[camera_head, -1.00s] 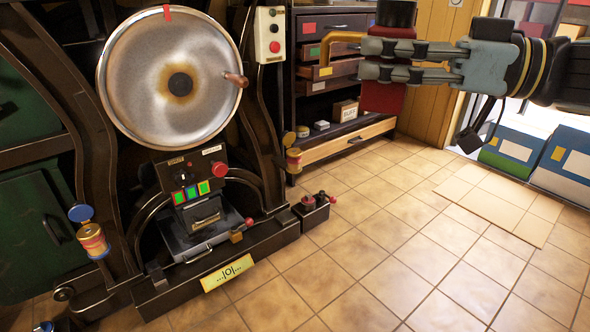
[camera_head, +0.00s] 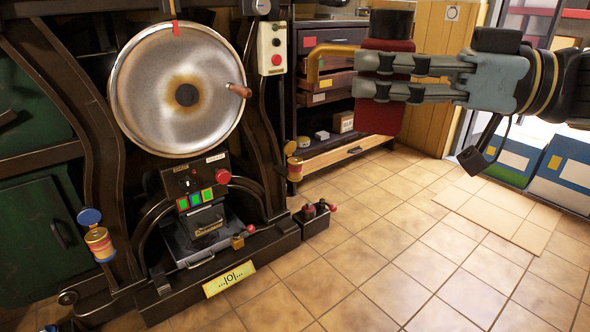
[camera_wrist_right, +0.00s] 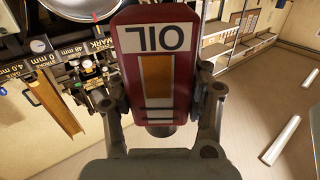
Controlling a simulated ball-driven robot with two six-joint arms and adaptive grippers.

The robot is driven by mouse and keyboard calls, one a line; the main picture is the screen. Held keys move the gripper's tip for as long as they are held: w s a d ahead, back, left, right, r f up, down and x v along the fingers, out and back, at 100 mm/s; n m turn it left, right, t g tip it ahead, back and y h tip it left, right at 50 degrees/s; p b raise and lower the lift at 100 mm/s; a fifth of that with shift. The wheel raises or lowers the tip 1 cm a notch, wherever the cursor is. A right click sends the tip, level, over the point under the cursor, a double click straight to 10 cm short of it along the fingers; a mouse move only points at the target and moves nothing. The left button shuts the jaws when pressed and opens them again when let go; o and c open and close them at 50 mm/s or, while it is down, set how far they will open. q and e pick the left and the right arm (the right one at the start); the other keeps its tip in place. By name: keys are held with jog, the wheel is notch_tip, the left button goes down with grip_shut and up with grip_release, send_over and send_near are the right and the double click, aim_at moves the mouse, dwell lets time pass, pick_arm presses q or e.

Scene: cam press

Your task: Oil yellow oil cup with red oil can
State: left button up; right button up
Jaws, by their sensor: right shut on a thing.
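The red oil can (camera_head: 380,116) is upright in my right gripper (camera_head: 364,77), whose fingers are shut on its sides, at the upper right in the head view. It has a dark top and a brass spout (camera_head: 328,51) pointing left. The right wrist view shows its OIL label (camera_wrist_right: 155,38) upside down between the fingers. The yellow oil cup (camera_head: 294,169), with a yellow disc-shaped lid (camera_head: 290,147), is on the right side of the press. The can is apart from it, up and to the right. Whether the lid is open is too small to tell. My left gripper is not in view.
Another cup (camera_head: 100,244) with a blue lid is on the press's left side. The press has a large metal wheel (camera_head: 150,115) with a wooden handle. Shelves (camera_head: 345,153) stand behind the can. The tiled floor (camera_head: 390,260) at right is clear.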

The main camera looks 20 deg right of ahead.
aim_at(373, 128)
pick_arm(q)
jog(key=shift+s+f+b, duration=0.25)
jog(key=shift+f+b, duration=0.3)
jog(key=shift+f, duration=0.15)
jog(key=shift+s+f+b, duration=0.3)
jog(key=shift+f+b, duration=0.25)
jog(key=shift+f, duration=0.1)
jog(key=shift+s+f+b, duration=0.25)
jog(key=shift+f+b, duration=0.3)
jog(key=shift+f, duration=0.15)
pick_arm(e)
jog(key=shift+f, duration=2.7)
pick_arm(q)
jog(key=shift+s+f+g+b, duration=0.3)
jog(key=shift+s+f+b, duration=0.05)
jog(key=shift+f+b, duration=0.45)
pick_arm(e)
jog(key=shift+f, duration=1.2)
jog(key=shift+r, duration=0.1)
jog(key=shift+r+p, duration=2.7)
jog(key=shift+r, duration=1.45)
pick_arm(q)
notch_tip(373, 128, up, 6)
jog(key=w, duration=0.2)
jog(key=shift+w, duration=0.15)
pick_arm(e)
jog(key=shift+f, duration=0.1)
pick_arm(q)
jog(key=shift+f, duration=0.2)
